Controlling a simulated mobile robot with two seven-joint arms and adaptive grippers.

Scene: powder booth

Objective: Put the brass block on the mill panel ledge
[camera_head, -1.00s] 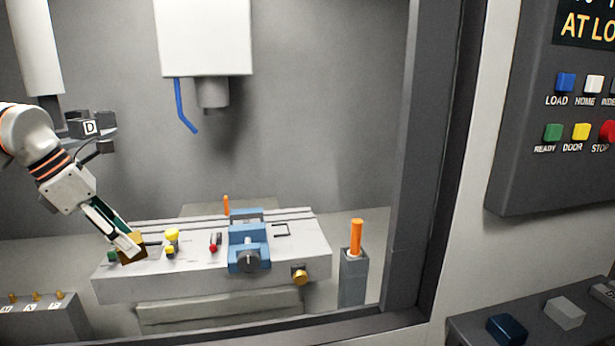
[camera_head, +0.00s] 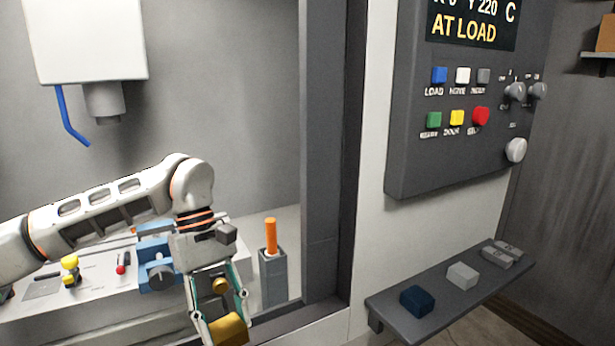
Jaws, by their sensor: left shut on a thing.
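The brass block (camera_head: 230,329) is held in my left gripper (camera_head: 225,324), which is shut on it and points down at the bottom of the picture. My left arm reaches in from the left, across the front of the mill table. The mill panel ledge (camera_head: 395,325) is a dark grey shelf under the control panel at the lower right. The gripper and block are left of the ledge and apart from it. My right gripper is not in view.
On the ledge are a dark blue block (camera_head: 417,301), a light grey block (camera_head: 462,275) and grey pieces (camera_head: 502,254) farther back. Its front left part is bare. The door post (camera_head: 330,150) stands between mill and control panel (camera_head: 450,150). An orange-handled tool (camera_head: 271,237) stands upright nearby.

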